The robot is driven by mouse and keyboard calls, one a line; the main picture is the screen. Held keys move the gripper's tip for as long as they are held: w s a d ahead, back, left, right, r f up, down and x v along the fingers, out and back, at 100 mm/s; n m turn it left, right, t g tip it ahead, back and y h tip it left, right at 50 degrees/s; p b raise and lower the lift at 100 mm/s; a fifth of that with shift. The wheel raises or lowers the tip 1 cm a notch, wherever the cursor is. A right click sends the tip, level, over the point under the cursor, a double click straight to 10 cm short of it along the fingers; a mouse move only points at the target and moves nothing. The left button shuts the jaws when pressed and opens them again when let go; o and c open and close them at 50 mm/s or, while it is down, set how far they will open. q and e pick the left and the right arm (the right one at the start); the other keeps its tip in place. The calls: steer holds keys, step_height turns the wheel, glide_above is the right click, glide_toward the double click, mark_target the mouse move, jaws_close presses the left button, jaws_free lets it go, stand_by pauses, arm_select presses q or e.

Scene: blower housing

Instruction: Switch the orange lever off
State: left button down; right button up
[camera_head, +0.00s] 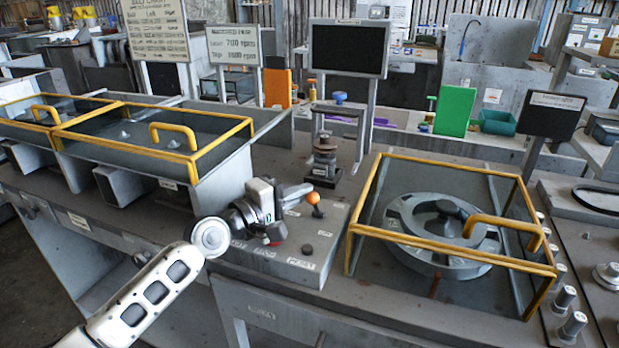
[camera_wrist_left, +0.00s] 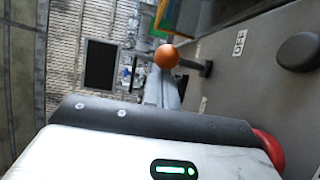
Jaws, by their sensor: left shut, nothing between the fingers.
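The orange lever has a round orange knob (camera_head: 313,197) on a short dark stem above a grey control panel (camera_head: 333,216). In the left wrist view the knob (camera_wrist_left: 166,56) lies just beyond the grey fingers, with its dark stem running right to a mount. A label reading OFF (camera_wrist_left: 239,42) is on the panel near that mount. My left gripper (camera_head: 300,190) is shut and empty, beside the knob on its left in the head view. Whether the fingertips touch the knob cannot be told. My right gripper is not in view.
A red button (camera_wrist_left: 268,150) is partly hidden by my gripper, and a dark round knob (camera_wrist_left: 298,52) sits on the panel. A yellow-framed guard (camera_head: 398,234) over a round housing stands right of the panel. Yellow-framed glass covers (camera_head: 150,108) stand to the left.

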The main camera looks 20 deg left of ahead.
arm_select(q)
steer(key=shift+a, duration=0.1)
steer(key=shift+s+a, duration=0.15)
steer(key=shift+s, duration=0.05)
steer(key=b+v, duration=0.4)
steer(key=v, duration=1.1)
steer(key=shift+s, duration=0.2)
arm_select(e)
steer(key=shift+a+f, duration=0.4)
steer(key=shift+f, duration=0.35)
arm_select(q)
steer(key=shift+r, duration=0.1)
steer(key=s+d+f+m+g+y, duration=0.1)
steer(key=s+d+f+m, duration=0.3)
steer(key=f, duration=0.5)
steer(key=s+d+f+m+g+y, duration=0.2)
steer(key=s+d+f+m+y, duration=0.1)
steer(key=f, duration=0.6)
steer(key=s+d+f+m+g+y, duration=0.1)
steer(key=s+d+f+m+y, duration=0.1)
steer(key=s+d+f+m, duration=0.3)
step_height(320, 180, down, 4)
steer(key=shift+s+f+m, duration=0.1)
steer(key=shift+s+m, duration=0.9)
steer(key=shift+s, duration=0.15)
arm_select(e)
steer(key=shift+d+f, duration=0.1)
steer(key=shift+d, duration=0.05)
